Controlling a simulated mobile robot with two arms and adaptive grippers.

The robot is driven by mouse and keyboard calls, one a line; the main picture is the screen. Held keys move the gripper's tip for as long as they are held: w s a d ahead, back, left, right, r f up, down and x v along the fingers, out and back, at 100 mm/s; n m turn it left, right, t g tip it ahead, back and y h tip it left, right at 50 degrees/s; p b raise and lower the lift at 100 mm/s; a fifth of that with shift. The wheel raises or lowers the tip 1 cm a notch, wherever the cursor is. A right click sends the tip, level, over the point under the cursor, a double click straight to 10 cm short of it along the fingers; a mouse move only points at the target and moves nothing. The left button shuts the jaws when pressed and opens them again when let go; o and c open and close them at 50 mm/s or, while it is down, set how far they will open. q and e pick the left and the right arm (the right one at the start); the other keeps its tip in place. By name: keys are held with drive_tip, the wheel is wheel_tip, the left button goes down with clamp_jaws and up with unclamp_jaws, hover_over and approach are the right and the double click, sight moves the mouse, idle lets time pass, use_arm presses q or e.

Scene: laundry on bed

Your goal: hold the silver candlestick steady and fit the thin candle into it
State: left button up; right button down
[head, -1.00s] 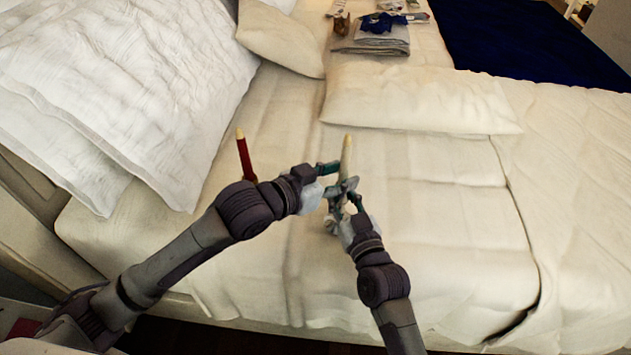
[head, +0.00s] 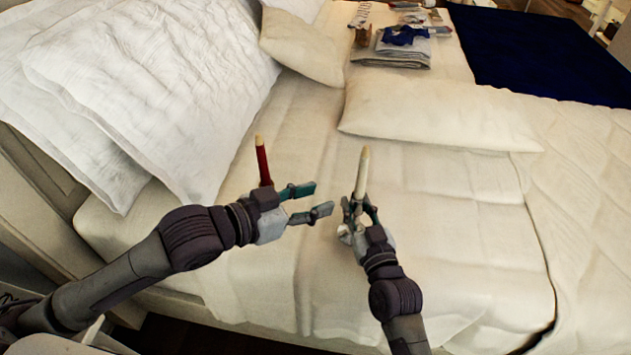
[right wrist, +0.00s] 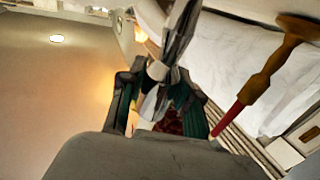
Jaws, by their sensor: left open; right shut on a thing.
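The thin candle (head: 362,172) is pale and stands nearly upright at the top of the silver candlestick (head: 346,232). Its lower end is hidden near the fingers, so I cannot tell how deep it sits. My right gripper (head: 359,211) is shut on the silver candlestick. In the right wrist view the candlestick (right wrist: 166,62) shows as a shiny grey shape between the dark fingers. My left gripper (head: 323,198) is open and empty, to the left of the candle and apart from it.
A red candle (head: 263,162) with a pale tip stands behind my left gripper; the right wrist view shows its brown holder (right wrist: 265,78). Pillows (head: 440,113) lie beyond. Folded laundry (head: 395,50) is at the back. The bed to the right is clear.

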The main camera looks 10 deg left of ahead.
drive_tip(key=c, duration=0.7)
unclamp_jaws()
